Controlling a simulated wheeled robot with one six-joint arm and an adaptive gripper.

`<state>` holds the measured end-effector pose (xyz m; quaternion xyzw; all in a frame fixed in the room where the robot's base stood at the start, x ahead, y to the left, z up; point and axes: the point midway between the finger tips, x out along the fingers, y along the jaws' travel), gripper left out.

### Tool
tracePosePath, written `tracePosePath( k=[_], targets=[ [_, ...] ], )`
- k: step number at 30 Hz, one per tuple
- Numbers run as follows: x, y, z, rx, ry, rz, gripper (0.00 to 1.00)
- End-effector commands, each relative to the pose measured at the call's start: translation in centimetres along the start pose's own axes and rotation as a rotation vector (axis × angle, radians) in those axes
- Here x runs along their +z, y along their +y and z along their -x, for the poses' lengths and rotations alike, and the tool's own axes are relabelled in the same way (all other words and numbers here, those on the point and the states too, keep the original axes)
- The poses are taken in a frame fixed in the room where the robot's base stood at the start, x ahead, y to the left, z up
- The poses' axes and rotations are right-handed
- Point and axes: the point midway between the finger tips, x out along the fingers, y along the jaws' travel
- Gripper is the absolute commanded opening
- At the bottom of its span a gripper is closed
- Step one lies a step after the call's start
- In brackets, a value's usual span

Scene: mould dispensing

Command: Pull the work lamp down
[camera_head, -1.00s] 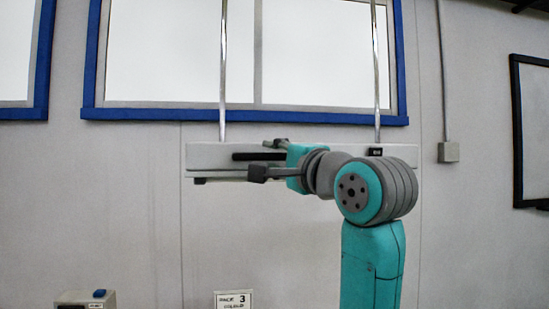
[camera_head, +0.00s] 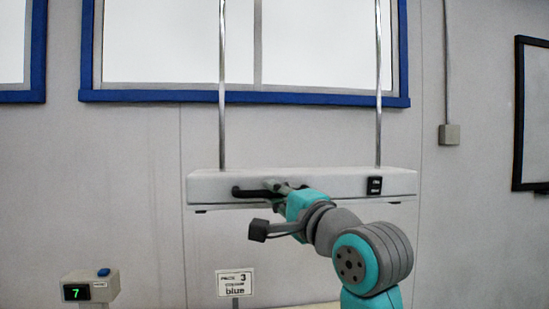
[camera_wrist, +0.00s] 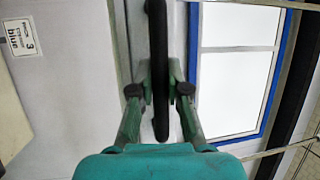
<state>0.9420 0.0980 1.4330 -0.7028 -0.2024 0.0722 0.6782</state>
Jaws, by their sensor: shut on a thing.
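The work lamp (camera_head: 330,183) is a long white bar hung from two shiny vertical rods (camera_head: 222,90) in front of the wall. A black handle (camera_head: 249,192) runs along the left part of its front face. My gripper (camera_head: 272,187) is at this handle. In the wrist view, the fingers of my gripper (camera_wrist: 160,88) stand on either side of the black handle (camera_wrist: 159,50) and are shut on it. The lamp's underside is hidden.
A small device with a green "7" and a blue button (camera_head: 92,287) stands at the lower left. A sign reading "3" and "blue" (camera_head: 235,284) stands below the lamp. A blue-framed window (camera_head: 300,98) is behind the rods.

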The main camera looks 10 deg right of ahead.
Motion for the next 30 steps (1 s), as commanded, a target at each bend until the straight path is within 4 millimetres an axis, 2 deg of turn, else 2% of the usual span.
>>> tracePosePath(
  k=[1, 3, 9, 15, 22, 30],
  targets=[
    [0.1, 2.1, 0.3, 0.01, 0.0, -0.003, 0.0],
    [0.2, 4.2, 0.7, 0.011, 0.0, -0.004, 0.0],
    [0.7, 9.8, 1.7, 0.011, -0.001, -0.003, 0.0],
    [1.0, 14.6, 2.5, 0.01, -0.001, -0.004, 0.0],
    [1.2, 18.1, 3.1, 0.008, 0.0, -0.002, 0.0],
    [1.4, 19.6, 3.4, 0.006, -0.001, -0.001, 0.0]
  ],
)
